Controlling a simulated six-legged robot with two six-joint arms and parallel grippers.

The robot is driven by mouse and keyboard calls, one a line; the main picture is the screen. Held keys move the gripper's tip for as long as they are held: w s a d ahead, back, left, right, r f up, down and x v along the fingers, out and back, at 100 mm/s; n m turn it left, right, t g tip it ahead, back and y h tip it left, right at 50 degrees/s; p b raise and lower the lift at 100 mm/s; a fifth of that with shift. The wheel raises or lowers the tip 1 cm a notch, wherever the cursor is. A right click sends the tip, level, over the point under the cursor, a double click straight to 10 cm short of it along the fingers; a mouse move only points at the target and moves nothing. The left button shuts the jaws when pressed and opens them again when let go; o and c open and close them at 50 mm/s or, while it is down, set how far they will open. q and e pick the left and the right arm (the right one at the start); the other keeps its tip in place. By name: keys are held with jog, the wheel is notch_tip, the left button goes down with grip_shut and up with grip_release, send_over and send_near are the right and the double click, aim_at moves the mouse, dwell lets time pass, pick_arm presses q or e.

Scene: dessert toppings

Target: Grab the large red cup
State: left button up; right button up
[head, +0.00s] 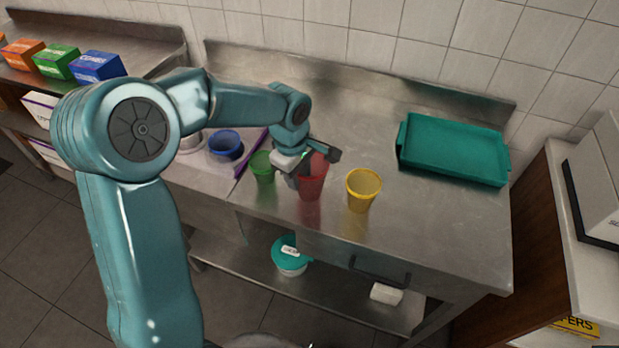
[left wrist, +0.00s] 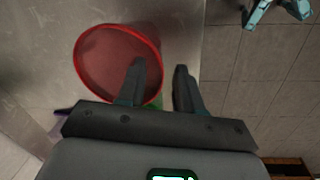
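The large red cup (head: 309,188) stands upright near the front edge of the steel counter, between a green cup (head: 263,168) and a yellow cup (head: 362,190). My left gripper (head: 313,165) is at the top of the red cup and hides part of its rim. In the left wrist view the red cup (left wrist: 105,58) shows its open mouth. The fingers of the left gripper (left wrist: 160,78) are apart, one overlapping the mouth and the other outside the rim. I cannot tell whether either finger touches the cup.
A teal tray (head: 455,150) lies at the counter's back right. A blue cup (head: 225,146) and a purple strip (head: 250,152) are on the left. A lidded tub (head: 290,258) stands on the lower shelf. The counter right of the yellow cup is clear.

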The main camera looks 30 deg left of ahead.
aim_at(300, 184)
pick_arm(q)
jog(key=f, duration=0.4)
jog(key=shift+w+a+p, duration=0.1)
jog(key=shift+w+p, duration=0.2)
jog(key=shift+w, duration=0.05)
jog(key=shift+s+r, duration=0.1)
grip_shut()
